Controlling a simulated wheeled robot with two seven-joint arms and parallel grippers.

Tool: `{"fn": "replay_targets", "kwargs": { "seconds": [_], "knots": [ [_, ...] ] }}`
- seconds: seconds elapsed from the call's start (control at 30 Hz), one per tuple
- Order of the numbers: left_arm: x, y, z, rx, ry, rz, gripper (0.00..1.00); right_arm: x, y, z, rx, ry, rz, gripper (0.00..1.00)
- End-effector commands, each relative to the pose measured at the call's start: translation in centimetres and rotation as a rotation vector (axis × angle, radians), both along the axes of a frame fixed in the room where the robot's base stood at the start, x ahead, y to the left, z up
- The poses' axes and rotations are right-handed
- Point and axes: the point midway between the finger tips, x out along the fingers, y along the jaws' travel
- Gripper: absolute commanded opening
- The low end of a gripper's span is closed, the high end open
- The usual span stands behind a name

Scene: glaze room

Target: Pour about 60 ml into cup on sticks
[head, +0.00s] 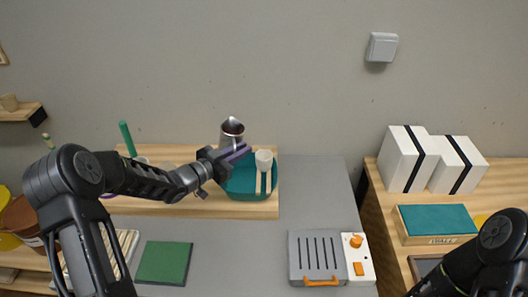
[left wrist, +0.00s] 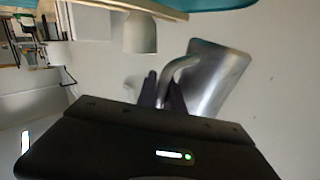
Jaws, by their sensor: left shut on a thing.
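A metal jug (head: 232,131) is held above the back of the wooden worktop, just left of the cup. My left gripper (head: 240,153) is shut on its handle; the left wrist view shows the fingers (left wrist: 163,92) around the curved handle of the jug (left wrist: 212,80). The white cup (head: 264,157) rests on two pale sticks (head: 258,184) over a teal basin (head: 242,192). The cup (left wrist: 140,33) also shows in the left wrist view, apart from the jug. No stream of liquid shows, and the contents of both are hidden. My right gripper is out of view.
A green pad (head: 164,262) and a grey device with orange knobs (head: 318,257) are on the grey counter. White boxes with black bands (head: 404,160) and a teal-topped box (head: 437,220) stand on the right table. Grey counter behind the device is clear.

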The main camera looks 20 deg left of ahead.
Motion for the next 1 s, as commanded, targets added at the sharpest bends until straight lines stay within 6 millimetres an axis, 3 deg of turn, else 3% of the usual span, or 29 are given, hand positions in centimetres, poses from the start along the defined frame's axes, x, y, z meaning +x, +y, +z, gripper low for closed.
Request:
{"fn": "replay_targets", "kwargs": {
  "seconds": [0.03,0.23,0.47,0.93,1.0],
  "knots": [
    [0.0,-0.3,0.8,0.032,-0.007,-0.001,0.0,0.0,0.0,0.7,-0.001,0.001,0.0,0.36],
    [0.0,-1.1,1.4,0.162,-0.015,-0.001,0.0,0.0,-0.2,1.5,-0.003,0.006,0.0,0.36],
    [-0.1,-2.0,0.3,0.31,-0.026,-0.001,0.0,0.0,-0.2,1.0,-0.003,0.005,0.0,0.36],
    [-0.1,-2.9,2.0,0.613,-0.048,0.0,0.0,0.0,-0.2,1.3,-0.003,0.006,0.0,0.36],
    [-0.1,-2.7,1.4,0.651,-0.05,0.002,0.0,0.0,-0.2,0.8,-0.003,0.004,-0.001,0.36]
  ]
}}
